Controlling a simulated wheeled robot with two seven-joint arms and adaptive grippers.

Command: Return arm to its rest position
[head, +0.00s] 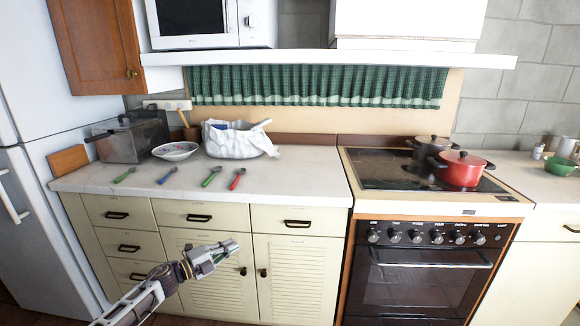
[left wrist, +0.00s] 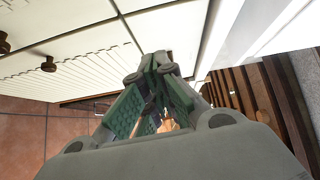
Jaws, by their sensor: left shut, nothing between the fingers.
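My left gripper (head: 226,247) is in front of the cream lower cabinet doors, below the counter edge. It is shut and empty. In the left wrist view its green-padded fingers (left wrist: 155,75) come together, with nothing held between them. My left arm comes in from the bottom left of the head view. My right gripper is not in the head view.
The cream cabinets (head: 295,275) and marble counter (head: 290,175) stand close ahead. Several coloured-handled utensils, a white bowl (head: 175,151) and a bag (head: 240,138) lie on it. A stove (head: 425,260) with a red pot (head: 462,168) stands right, a white fridge (head: 40,180) left.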

